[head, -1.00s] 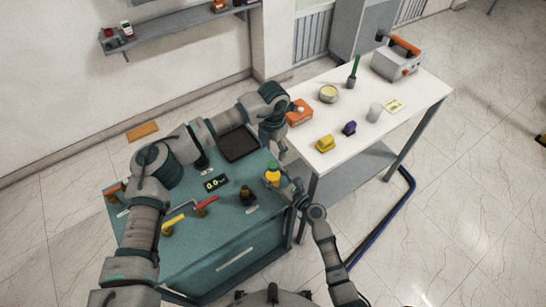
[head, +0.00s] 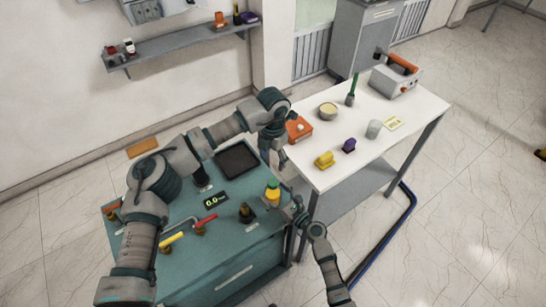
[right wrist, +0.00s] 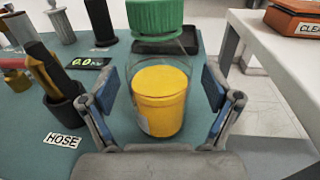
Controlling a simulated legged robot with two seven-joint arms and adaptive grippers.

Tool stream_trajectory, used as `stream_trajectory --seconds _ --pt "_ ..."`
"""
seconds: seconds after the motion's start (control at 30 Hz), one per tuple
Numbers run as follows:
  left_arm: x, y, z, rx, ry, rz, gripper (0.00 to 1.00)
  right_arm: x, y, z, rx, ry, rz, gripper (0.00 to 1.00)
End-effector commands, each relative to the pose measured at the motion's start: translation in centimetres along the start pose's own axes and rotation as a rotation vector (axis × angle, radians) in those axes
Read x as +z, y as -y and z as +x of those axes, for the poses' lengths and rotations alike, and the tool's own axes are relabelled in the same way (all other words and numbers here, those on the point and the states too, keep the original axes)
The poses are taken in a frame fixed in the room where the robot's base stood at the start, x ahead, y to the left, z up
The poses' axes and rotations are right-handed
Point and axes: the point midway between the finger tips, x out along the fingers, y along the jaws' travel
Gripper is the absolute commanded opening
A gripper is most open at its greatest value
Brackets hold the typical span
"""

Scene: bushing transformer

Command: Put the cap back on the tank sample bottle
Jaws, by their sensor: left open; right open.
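The sample bottle (right wrist: 160,105) is clear with yellow contents and stands upright at the right edge of the teal cabinet top; it also shows in the head view (head: 272,197). A green cap (right wrist: 155,16) sits on its top; I cannot tell how tightly. My right gripper (right wrist: 158,95) is open, with one finger on each side of the bottle and visible gaps between. In the head view my left gripper (head: 281,153) is up beside the white table's near corner, beyond the bottle, and holds nothing I can see; its fingers are partly hidden.
The teal cabinet (head: 225,255) carries a black tray (head: 237,160), a display (head: 216,201), a black hose fitting (head: 246,212) and red and yellow valve handles.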

Motion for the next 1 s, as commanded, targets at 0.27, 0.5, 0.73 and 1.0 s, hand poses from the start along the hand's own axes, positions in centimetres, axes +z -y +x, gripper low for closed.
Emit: stream_trajectory --seconds 0.27,0.5,0.73,1.0 --pt "0.0 0.0 0.0 0.000 0.000 0.000 0.66 -0.1 0.0 -2.4 0.000 -0.002 0.000 0.89" --pt "0.0 0.0 0.0 0.000 0.000 0.000 0.66 -0.2 0.1 -7.5 -0.001 -0.003 0.000 0.89" --pt "0.0 0.0 0.0 0.000 0.000 0.000 0.66 -0.2 0.1 -11.0 -0.001 -0.003 0.001 0.89" --pt "0.0 -0.1 0.0 0.000 0.000 0.000 0.66 -0.2 0.1 -11.9 0.000 -0.001 0.001 0.89"
